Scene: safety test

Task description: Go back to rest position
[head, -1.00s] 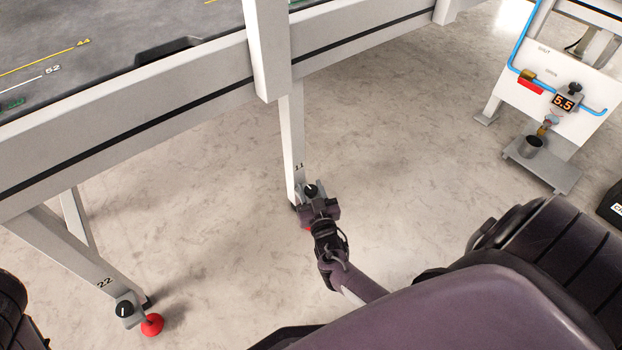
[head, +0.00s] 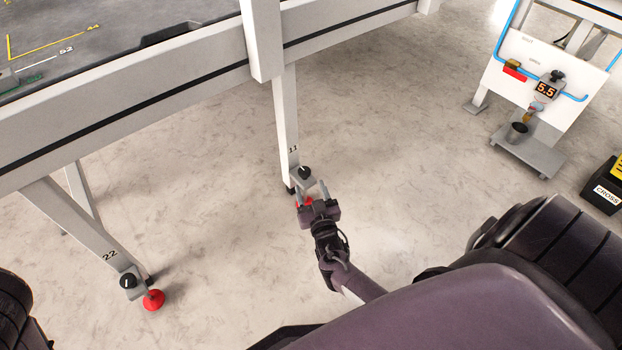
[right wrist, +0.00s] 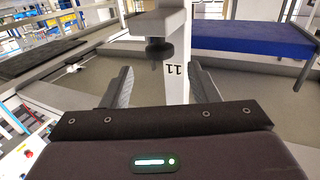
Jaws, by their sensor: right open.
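My right gripper (head: 311,194) is open and empty, low in front of the table leg marked 11 (head: 288,130). A black knob (head: 304,172) on a grey bracket sits near the foot of that leg, just beyond the fingertips and apart from them. A red part below the knob is mostly hidden by the gripper. In the right wrist view, the open fingers (right wrist: 162,78) stand on either side of the leg (right wrist: 176,85) and the black knob (right wrist: 158,47), with nothing between the pads. My left gripper is not in view.
A leg marked 22 (head: 85,230) has a black knob (head: 128,281) and a red knob (head: 153,299). The table beam (head: 120,110) crosses above. A white panel (head: 545,75) with a 5.5 display and a black-yellow box (head: 605,185) stand right. Floor between is clear.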

